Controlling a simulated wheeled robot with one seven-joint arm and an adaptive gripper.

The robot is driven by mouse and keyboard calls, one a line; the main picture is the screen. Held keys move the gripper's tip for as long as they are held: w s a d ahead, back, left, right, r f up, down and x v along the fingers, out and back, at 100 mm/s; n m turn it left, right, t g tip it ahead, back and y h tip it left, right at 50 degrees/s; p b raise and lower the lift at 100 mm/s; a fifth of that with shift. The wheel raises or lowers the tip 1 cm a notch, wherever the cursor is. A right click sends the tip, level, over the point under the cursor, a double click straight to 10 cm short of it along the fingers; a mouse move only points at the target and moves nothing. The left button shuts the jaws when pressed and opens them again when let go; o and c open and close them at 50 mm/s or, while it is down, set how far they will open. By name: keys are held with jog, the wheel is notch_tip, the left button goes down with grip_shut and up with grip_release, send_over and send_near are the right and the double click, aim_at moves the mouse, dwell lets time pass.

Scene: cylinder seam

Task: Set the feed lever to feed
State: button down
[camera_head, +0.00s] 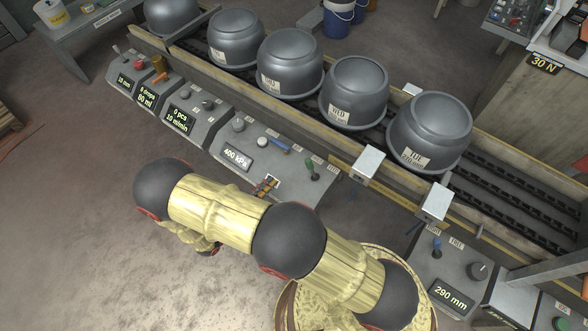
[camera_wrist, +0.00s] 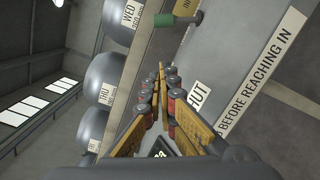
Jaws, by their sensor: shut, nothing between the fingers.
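My gripper (camera_head: 268,187) is over the lower edge of the grey control panel with the 400 kPa display (camera_head: 238,158). In the wrist view its fingers (camera_wrist: 162,72) converge, shut and empty. A green-handled lever (camera_head: 310,163) stands on the same panel, right of my gripper and apart from it. The green handle also shows at the top of the wrist view (camera_wrist: 175,20). A blue-handled lever (camera_head: 280,147) lies on this panel above my gripper. A second blue-topped lever (camera_head: 437,246) stands on the 290 mm panel. I cannot read which lever is named feed.
Several grey pots, one of them here (camera_head: 356,92), stand along the conveyor (camera_head: 515,190) behind the panels. Two pale blocks, one of them here (camera_head: 368,164), stand at the conveyor's near side. More panels with displays lie left (camera_head: 183,122). Open floor (camera_head: 70,230) is at the lower left.

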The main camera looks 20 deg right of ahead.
aim_at(286, 171)
jog(key=shift+s+a+f+n+t, duration=0.1)
jog(key=shift+a+f+n+t, duration=0.2)
jog(key=shift+f+t, duration=0.25)
jog(key=b+x, duration=0.1)
jog(key=x, duration=0.9)
jog(key=shift+d+f+b, duration=0.1)
jog(key=shift+f+b, duration=0.1)
jog(key=shift+b, duration=0.2)
jog(key=shift+s+d+r, duration=0.55)
jog(key=shift+s+d, duration=0.2)
jog(key=shift+s, duration=0.05)
jog(key=shift+s+d+r, duration=0.35)
jog(key=shift+s+d, duration=0.1)
jog(key=shift+d, duration=0.1)
